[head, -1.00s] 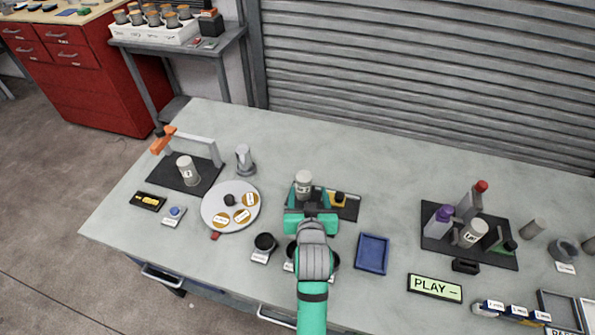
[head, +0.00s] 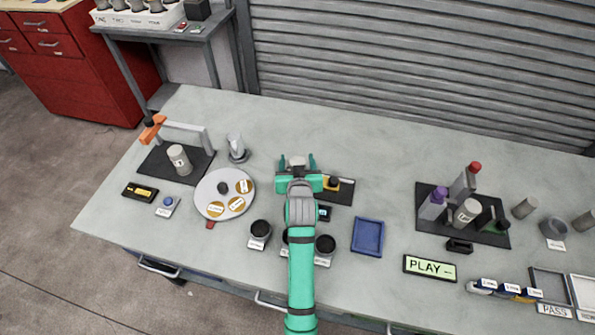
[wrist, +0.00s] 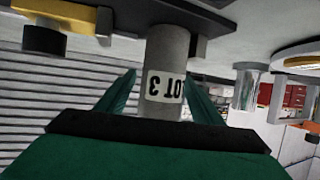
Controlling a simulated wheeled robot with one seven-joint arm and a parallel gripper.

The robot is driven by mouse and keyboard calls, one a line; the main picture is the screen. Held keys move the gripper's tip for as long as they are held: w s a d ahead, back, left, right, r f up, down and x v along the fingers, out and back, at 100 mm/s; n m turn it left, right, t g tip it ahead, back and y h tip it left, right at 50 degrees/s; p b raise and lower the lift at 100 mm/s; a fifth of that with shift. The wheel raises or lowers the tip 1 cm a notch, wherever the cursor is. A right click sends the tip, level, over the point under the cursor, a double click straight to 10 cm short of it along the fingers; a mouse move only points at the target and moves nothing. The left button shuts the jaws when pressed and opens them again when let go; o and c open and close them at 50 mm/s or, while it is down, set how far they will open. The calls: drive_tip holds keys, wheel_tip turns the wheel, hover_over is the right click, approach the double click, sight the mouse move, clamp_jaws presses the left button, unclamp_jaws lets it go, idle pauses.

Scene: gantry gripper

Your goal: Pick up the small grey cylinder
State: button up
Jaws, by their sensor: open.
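A grey cylinder (head: 297,161) with a white label stands upright on the bench's dark plate, mostly hidden behind my gripper in the head view. In the wrist view, which is upside down, the cylinder (wrist: 168,60) reads "LOT 3". My green gripper (head: 297,167) is open, with one finger on each side of the cylinder. In the wrist view the two fingers (wrist: 160,95) flank it, and gaps show on both sides. The palm edge hides the cylinder's upper end there.
A yellow-and-black piece (head: 333,182) is close on the right. A round tray (head: 207,207) and a grey stand (head: 237,150) are on the left. A blue tray (head: 367,237) and a dark plate with several bottles (head: 490,238) are on the right. The bench behind the gripper is clear.

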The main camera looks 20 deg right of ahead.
drive_tip(key=shift+w+d+f, duration=0.1)
drive_tip(key=shift+w+f, duration=0.05)
drive_tip(key=shift+w, duration=0.2)
drive_tip(key=c, duration=1.5)
